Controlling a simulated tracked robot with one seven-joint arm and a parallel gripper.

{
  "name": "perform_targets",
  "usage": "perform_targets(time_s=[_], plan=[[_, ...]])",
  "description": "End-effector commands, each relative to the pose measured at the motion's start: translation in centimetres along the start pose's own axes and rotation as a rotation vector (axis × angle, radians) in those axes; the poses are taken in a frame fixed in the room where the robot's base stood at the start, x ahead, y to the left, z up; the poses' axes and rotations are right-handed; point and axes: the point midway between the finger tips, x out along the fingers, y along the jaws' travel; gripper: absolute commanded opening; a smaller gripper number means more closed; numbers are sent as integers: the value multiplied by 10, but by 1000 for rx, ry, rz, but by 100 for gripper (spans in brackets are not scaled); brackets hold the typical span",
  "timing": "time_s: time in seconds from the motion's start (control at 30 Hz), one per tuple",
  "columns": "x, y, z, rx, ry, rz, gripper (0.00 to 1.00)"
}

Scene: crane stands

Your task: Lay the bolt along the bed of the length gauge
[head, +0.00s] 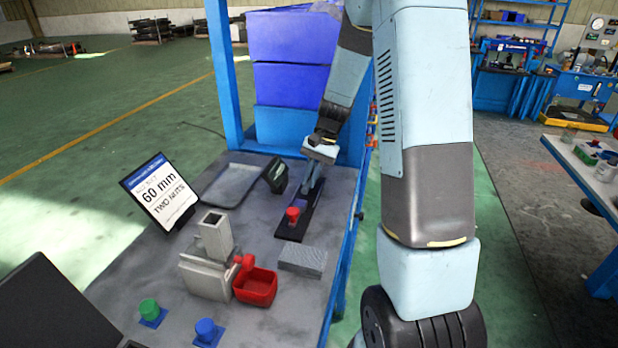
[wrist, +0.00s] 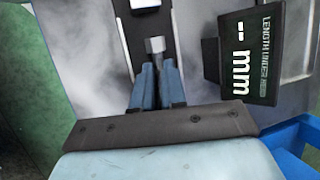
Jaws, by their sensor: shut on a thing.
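The length gauge has a long dark bed (head: 291,229) with a red knob (head: 293,212) at its near end. Its display (head: 278,175) stands left of the bed; in the wrist view the display (wrist: 258,55) reads "-- mm". My gripper (head: 312,188) is over the far part of the bed. In the wrist view its blue fingers (wrist: 156,75) are shut on the bolt, whose grey hex head (wrist: 155,45) sticks out beyond the fingertips, over the dark bed (wrist: 152,26). The shank is hidden between the fingers. I cannot tell whether the bolt touches the bed.
A sign (head: 160,192) reads "60 mm TWO NUTS". A grey block stand (head: 207,272), red bin (head: 256,287), ribbed grey block (head: 303,260), green knob (head: 150,310) and blue knob (head: 206,329) occupy the nearer bench. Blue bins (head: 291,84) stand behind.

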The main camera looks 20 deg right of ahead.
Motion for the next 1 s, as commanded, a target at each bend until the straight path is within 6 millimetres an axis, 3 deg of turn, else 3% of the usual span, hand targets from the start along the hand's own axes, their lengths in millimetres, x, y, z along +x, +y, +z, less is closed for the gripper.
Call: perform_targets(time_s=[0.67,0.7,0.93,1.0], plan=[[12,3,-4,0,-1,1,0],[12,3,-4,0,-1,1,13],[13,4,-4,1,-3,3,35],[13,5,-4,2,-4,4,37]])
